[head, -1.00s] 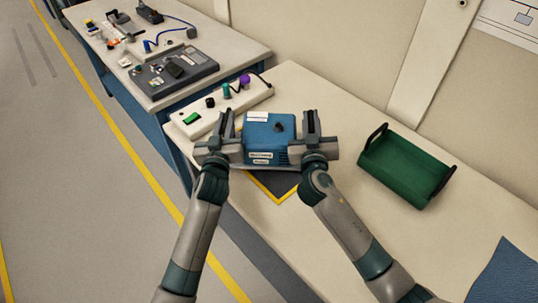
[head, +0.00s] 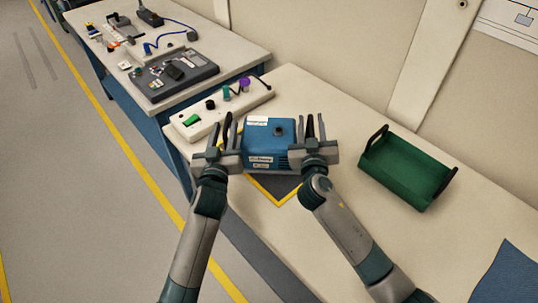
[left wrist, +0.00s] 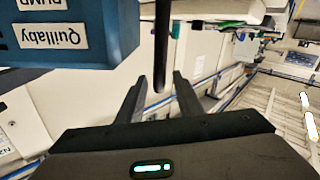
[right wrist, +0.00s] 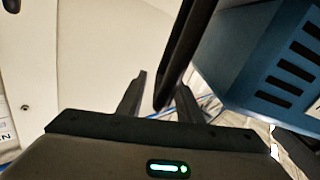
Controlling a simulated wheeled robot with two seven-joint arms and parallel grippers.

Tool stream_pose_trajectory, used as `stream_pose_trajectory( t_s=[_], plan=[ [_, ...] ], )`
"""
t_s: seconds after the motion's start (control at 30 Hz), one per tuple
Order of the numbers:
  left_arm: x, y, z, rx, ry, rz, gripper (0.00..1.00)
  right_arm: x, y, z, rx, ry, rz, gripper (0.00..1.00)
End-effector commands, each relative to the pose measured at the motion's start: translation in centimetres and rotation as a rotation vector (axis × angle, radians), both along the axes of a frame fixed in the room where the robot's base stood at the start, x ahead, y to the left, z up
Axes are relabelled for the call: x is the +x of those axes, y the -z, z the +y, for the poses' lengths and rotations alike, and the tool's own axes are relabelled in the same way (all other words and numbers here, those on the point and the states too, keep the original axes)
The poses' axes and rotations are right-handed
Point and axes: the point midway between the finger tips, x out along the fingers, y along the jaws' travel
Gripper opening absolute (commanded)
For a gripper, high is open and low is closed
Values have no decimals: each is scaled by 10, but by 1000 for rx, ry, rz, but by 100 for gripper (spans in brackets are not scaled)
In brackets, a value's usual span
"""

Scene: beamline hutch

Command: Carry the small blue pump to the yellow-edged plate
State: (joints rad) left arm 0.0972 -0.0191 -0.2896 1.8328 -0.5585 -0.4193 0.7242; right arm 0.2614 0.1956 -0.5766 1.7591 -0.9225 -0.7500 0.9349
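The small blue pump (head: 269,148) appears to stand upright on the yellow-edged plate (head: 282,188), whose dark surface and yellow front corner show below it. My left gripper (head: 224,135) is at the pump's left side and my right gripper (head: 313,130) at its right side. Both have their fingers spread. A thin black bar, apparently a pump handle, stands between the fingers in the left wrist view (left wrist: 161,45) and in the right wrist view (right wrist: 185,55). The pump's underside and the back of the plate are hidden.
A white strip (head: 205,121) with colored knobs lies just behind the pump. A green tray (head: 403,172) with black handles stands to the right. A second bench (head: 215,50) with instruments is at the back left. Bare tabletop lies between pump and tray.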

Motion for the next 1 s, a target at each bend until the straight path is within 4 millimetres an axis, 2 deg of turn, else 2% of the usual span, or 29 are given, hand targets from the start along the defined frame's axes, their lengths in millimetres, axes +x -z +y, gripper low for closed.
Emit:
stream_pose_trajectory(
  t_s=[0.3,0.5,0.7,1.0],
  plan=[
    [-55,1,4,-1,-1,1,33,0,0,0,0,0,0,33],
    [-82,0,6,-2,-1,0,33,0,0,0,0,0,0,33],
    [-94,0,7,-2,-1,-1,33,0,0,0,0,0,0,33],
    [-95,-1,7,-1,-1,-1,33,0,0,0,0,0,0,33]
  ],
)
